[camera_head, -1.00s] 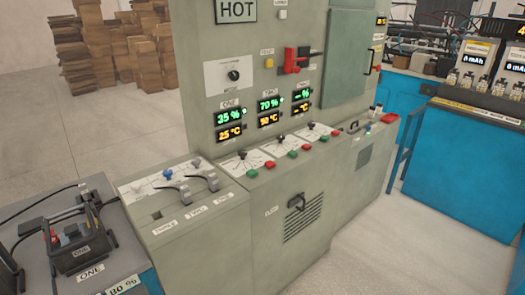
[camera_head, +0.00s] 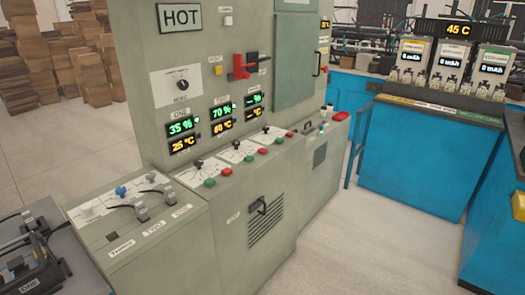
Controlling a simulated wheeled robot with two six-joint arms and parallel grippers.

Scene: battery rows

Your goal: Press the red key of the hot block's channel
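A grey-green cabinet (camera_head: 150,133) with a HOT sign (camera_head: 180,17) carries three channel displays. The channel ONE display (camera_head: 182,134) reads 35 % and 25 °C. The channel TWO display (camera_head: 222,120) reads 70 % and a temperature of about 50 or 60 °C. The third display (camera_head: 254,107) shows dashes. On the ledge below, each channel has a green key and a red key: the first red key (camera_head: 226,171), the second red key (camera_head: 262,151) and the third red key (camera_head: 290,136). Neither gripper is in view.
A lower grey console (camera_head: 165,240) with cable plugs stands at the left front. A black battery block (camera_head: 30,262) is at the lower left edge. Blue benches (camera_head: 415,160) with meters stand at the right, under a 45 C display (camera_head: 458,30). Pale floor (camera_head: 350,230) is clear.

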